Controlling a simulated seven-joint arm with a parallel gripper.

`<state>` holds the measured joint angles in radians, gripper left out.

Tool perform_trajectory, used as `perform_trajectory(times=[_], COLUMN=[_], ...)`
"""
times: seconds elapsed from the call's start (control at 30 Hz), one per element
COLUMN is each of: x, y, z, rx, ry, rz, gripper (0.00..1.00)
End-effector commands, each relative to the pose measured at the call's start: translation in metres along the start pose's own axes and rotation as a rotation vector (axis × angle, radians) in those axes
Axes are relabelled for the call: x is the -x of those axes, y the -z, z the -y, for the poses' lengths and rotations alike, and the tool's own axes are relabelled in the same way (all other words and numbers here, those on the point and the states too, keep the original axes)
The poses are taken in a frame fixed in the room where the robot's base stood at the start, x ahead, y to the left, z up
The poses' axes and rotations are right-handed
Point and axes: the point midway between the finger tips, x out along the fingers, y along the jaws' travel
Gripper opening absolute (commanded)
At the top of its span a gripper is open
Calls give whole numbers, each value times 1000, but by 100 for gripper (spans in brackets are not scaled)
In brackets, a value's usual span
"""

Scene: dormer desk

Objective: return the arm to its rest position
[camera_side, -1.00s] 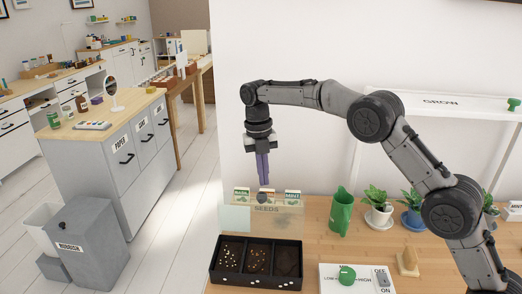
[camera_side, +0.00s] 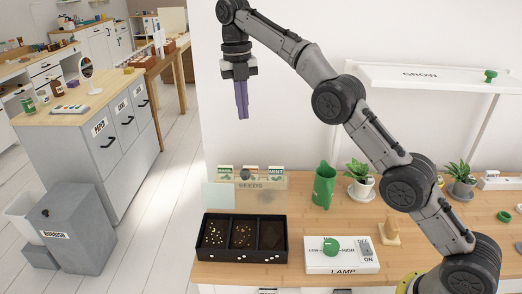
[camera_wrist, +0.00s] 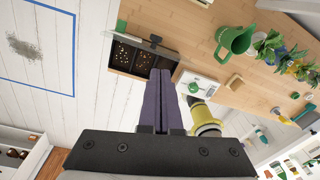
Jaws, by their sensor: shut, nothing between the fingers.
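My gripper (camera_side: 242,116) is shut and empty, pointing down, high above the left end of the wooden desk (camera_side: 408,225). Its purple fingers also show in the wrist view (camera_wrist: 160,78), pressed together with nothing between them. In the side view my arm rises from the lower right and bends over at the top left, clear of everything on the desk.
Below my gripper, a black seed tray (camera_side: 273,258) has three compartments. Behind it is the seeds rack (camera_side: 250,184). A green watering can (camera_side: 324,185), potted plants (camera_side: 360,180) and a lamp control panel (camera_side: 342,266) stand to the right. A white shelf (camera_side: 430,79) hangs on the wall.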

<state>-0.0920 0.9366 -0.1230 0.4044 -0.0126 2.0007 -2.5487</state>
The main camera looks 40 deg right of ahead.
Motion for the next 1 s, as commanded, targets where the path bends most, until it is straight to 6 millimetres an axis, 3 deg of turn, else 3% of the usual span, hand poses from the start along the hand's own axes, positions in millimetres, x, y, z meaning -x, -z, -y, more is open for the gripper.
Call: perform_trajectory(times=[0.03,0.2,0.33,0.5,0.63,0.77,1.0], x=[24,87,120,145,150,144,100], y=[6,43,75,118,153,188,249], z=[7,40,68,102,128,152,192], rx=[-4,-18,-72,-234,-402,-601,-1037], ry=[-24,-61,-88,-138,-186,-242,-372], rz=[35,88,122,165,191,206,201], gripper=[0,0,0,0,0,0,0])
